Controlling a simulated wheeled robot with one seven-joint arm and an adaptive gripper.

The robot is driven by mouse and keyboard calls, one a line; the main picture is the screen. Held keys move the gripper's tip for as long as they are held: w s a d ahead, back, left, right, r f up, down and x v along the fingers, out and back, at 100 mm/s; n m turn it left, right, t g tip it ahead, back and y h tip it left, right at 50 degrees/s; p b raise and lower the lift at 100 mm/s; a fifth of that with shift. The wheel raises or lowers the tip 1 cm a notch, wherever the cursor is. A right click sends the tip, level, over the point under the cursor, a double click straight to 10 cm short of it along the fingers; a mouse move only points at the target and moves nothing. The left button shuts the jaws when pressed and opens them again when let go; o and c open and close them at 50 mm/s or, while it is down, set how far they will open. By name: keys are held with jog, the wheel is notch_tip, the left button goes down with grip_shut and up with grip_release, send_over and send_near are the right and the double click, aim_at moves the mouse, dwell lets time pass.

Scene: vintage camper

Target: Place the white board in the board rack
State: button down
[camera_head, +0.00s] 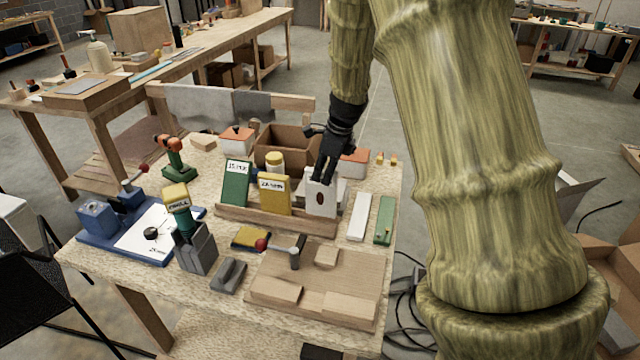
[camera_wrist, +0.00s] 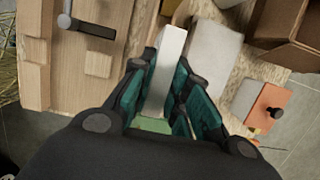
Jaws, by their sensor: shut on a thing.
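The white board (camera_head: 322,198) stands upright at the right end of the wooden board rack (camera_head: 262,221). It has a dark oval mark on its face. My gripper (camera_head: 325,172) comes from above and is shut on its upper part. In the wrist view the white board (camera_wrist: 167,60) shows edge-on between my two fingers (camera_wrist: 163,95). Its lower edge is at the rack's front lip; I cannot tell whether it is fully seated. A green board (camera_head: 236,184) and a yellow board (camera_head: 274,195) lean in the rack to its left.
A white bar (camera_head: 358,217) and a green bar (camera_head: 384,220) lie flat right of the rack. A cardboard box (camera_head: 285,147) and an orange-topped box (camera_head: 355,160) stand behind.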

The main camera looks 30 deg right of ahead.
aim_at(321, 194)
notch_tip(321, 194, down, 4)
jog(key=shift+s+a+p, duration=0.1)
jog(key=shift+s+p, duration=0.05)
jog(key=shift+p, duration=0.55)
jog(key=shift+f, duration=0.15)
jog(key=c, duration=1.4)
grip_release()
jog(key=shift+o, duration=0.2)
